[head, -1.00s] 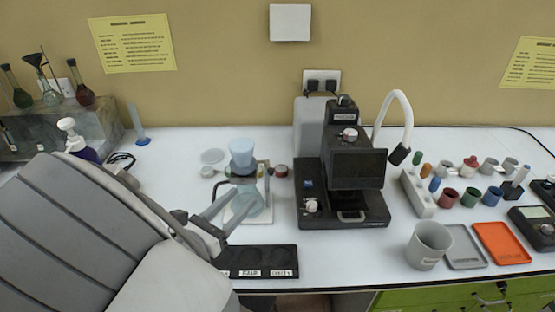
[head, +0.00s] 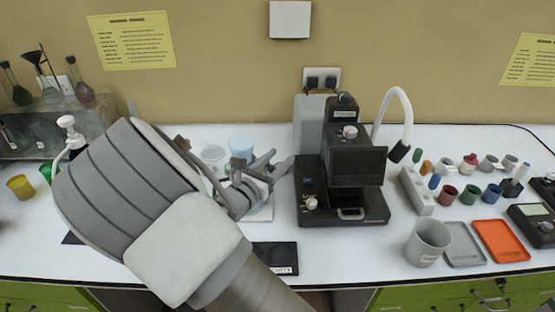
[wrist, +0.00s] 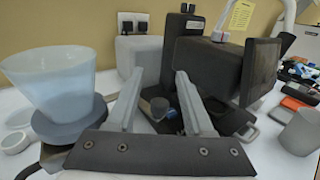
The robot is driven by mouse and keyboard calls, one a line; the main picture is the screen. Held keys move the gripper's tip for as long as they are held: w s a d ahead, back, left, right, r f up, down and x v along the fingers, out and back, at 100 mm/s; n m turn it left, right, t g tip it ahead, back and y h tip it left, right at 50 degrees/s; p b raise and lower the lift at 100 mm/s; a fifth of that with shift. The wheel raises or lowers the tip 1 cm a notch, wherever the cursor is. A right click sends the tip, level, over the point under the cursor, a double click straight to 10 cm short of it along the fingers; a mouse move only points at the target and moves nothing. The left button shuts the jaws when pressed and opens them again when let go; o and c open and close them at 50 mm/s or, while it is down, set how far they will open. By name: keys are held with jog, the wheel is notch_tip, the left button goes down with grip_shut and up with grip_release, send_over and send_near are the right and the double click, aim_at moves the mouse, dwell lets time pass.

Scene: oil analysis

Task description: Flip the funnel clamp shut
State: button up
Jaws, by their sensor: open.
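The funnel's pale blue cup (head: 242,144) stands left of the dark instrument, partly behind my gripper. In the wrist view the cup (wrist: 52,82) is large at the left and sits upright above a dark grey collar (wrist: 68,122). I cannot make out the clamp or whether it is open; my gripper covers that area in the head view. My gripper (head: 280,162) is open and empty, just right of the funnel. In the wrist view its spread fingers (wrist: 160,76) point toward the instrument, with the cup outside the left finger.
The dark instrument (head: 356,168) with its screen stands close right of my gripper. A grey beaker (head: 428,243), a grey tray (head: 463,246) and an orange tray (head: 500,242) lie further right. A black tray (head: 277,257) lies at the front edge. Flasks stand at the far left.

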grip_shut()
dwell(0.4)
jog(key=shift+s+a+m+g+h+p, duration=0.2)
jog(key=shift+m+g+h+p, duration=0.3)
jog(key=shift+m+g+h, duration=0.25)
jog(key=shift+s+a+m+g+h+p, duration=0.1)
jog(key=shift+a+m+g+h+p, duration=0.1)
jog(key=shift+m+g+h+p, duration=0.5)
jog(key=shift+t, duration=0.25)
grip_release()
